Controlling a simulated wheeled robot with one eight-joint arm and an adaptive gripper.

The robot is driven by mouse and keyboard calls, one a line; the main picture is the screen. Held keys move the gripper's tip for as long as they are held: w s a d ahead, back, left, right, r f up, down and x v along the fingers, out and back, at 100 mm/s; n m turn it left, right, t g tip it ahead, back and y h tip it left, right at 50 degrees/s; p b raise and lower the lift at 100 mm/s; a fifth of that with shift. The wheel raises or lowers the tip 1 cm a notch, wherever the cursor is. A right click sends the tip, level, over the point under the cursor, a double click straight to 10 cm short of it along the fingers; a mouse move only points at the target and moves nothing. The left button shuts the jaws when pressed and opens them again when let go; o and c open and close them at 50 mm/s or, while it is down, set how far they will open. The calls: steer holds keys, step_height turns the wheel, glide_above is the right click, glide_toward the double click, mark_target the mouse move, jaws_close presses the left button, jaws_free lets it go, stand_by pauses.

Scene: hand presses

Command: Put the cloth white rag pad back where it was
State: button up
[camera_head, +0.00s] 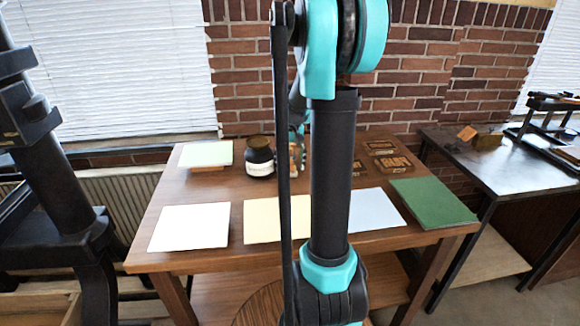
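I cannot tell for sure which thing is the white rag pad. A flat white sheet or pad (190,227) lies at the table's front left. A pale, greenish-white pad (206,154) lies at the back left, raised on a small wooden block. My gripper (299,152) is at the back middle of the wooden table (178,258), just right of a black jar (259,160) with a white label. My arm hides most of it, so its fingers and anything between them are unclear.
A cream sheet (264,220), a pale blue sheet (376,211) and a green pad (432,202) line the table's front. Dark wooden type blocks (392,162) lie at the back right. A metal-topped side table (482,158) stands right; a black press (60,190) stands left.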

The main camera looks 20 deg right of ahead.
mark_target(290, 162)
step_height(290, 162, up, 12)
steer(key=shift+f, duration=0.25)
steer(key=shift+s, duration=0.1)
